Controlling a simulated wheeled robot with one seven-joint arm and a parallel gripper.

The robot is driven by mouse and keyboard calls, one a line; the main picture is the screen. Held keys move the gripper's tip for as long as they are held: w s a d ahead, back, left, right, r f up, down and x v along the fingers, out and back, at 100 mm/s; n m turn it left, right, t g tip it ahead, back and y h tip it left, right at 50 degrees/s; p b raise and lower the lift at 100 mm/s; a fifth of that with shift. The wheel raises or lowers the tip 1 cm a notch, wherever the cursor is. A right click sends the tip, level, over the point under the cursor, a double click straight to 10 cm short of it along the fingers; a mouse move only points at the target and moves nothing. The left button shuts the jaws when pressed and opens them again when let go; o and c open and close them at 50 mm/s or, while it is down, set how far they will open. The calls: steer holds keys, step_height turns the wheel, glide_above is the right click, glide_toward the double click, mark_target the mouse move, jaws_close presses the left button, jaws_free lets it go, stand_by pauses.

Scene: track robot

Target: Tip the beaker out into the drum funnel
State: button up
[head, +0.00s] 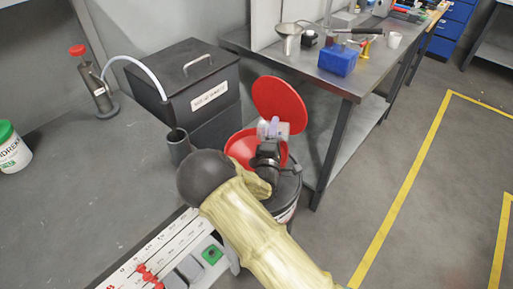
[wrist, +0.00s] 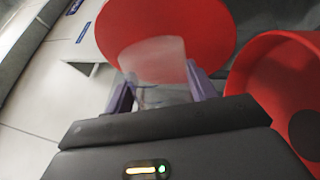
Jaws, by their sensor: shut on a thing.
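The red drum funnel (head: 238,147) sits on top of a dark drum (head: 287,190), and its round red lid (head: 278,101) stands open behind it. My gripper (head: 272,128) is above the funnel, shut on a translucent beaker. In the wrist view the beaker (wrist: 158,60) is between the purple fingers (wrist: 160,88), in front of the red lid (wrist: 165,30). The funnel bowl (wrist: 262,75) is at the right there, with a dark opening (wrist: 306,135). My arm hides part of the funnel and drum in the head view. I cannot make out any contents in the beaker.
A metal bench (head: 345,82) with a blue bin (head: 338,60) stands behind right. Open floor (head: 400,190) lies to the right.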

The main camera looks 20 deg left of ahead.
steer(key=shift+d+f+m+h+b, duration=0.25)
steer(key=shift+f+m+h+b, duration=0.15)
steer(key=shift+f+m+b, duration=0.45)
steer(key=shift+d+r+m, duration=0.15)
steer(key=shift+r+m, duration=0.2)
steer(key=shift+m, duration=0.6)
steer(key=shift+w+d+r+m+h+b, duration=0.1)
steer(key=shift+d+r+m+h+b, duration=0.3)
steer(key=shift+m, duration=0.4)
steer(key=shift+d+r, duration=0.15)
steer(key=shift+d, duration=0.05)
steer(key=shift+a, duration=0.1)
steer(key=shift+m+h, duration=0.3)
